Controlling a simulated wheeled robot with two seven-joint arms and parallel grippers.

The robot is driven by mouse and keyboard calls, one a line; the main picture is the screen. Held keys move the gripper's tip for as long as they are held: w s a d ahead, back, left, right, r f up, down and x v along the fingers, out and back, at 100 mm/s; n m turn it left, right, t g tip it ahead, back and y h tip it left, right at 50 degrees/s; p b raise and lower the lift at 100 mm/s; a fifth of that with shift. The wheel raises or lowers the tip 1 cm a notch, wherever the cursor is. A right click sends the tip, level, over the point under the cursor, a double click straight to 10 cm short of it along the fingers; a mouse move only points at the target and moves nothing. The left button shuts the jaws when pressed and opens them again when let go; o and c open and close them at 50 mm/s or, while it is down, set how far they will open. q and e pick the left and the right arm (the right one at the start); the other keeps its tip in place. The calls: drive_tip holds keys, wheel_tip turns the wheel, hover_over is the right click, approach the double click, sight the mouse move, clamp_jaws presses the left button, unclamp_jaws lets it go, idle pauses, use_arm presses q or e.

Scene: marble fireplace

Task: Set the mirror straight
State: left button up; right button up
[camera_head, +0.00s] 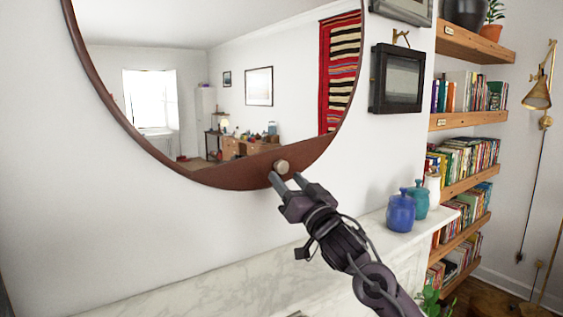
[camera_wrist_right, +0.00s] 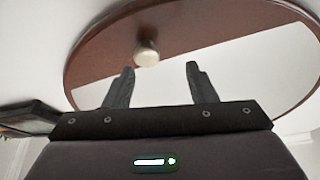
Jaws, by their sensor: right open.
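The round mirror (camera_head: 230,100) with a brown frame hangs on the white wall in the head view. A brown segment at its lower edge bears a small pale round knob (camera_head: 281,167), and this segment lies toward the lower right, so the mirror looks tilted. My right gripper (camera_head: 287,180) is just below the knob, open, with its fingertips close to it. In the right wrist view the knob (camera_wrist_right: 147,53) shows beyond the two spread fingers (camera_wrist_right: 158,80), nearer the left finger, with nothing between them. I cannot tell whether a finger touches the mirror. My left gripper is out of view.
A white marble mantel (camera_head: 230,285) runs below the mirror. A blue jar (camera_head: 401,213) and a teal jar (camera_head: 418,202) stand at its right end. A dark picture frame (camera_head: 398,79) hangs right of the mirror. Wooden bookshelves (camera_head: 468,119) are farther right.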

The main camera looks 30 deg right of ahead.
sight(283, 169)
drive_tip(key=shift+w+d+r+p, duration=0.4)
drive_tip(key=shift+w+r, duration=0.15)
drive_tip(key=shift+w, duration=0.15)
drive_tip(key=shift+w+d+p, duration=0.25)
drive_tip(key=shift+w+d, duration=0.1)
drive_tip(key=shift+w, duration=0.2)
drive_tip(key=shift+w+d+p, duration=0.25)
drive_tip(key=shift+w+d, duration=0.05)
drive_tip(key=shift+w, duration=0.25)
drive_tip(key=shift+w+a, duration=0.3)
drive_tip(key=shift+a, duration=0.1)
drive_tip(key=shift+s, duration=0.1)
drive_tip(key=c, duration=0.4)
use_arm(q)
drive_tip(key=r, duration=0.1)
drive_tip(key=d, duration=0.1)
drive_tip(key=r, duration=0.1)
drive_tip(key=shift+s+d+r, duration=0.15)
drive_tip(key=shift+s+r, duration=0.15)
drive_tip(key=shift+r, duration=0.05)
use_arm(e)
clamp_jaws()
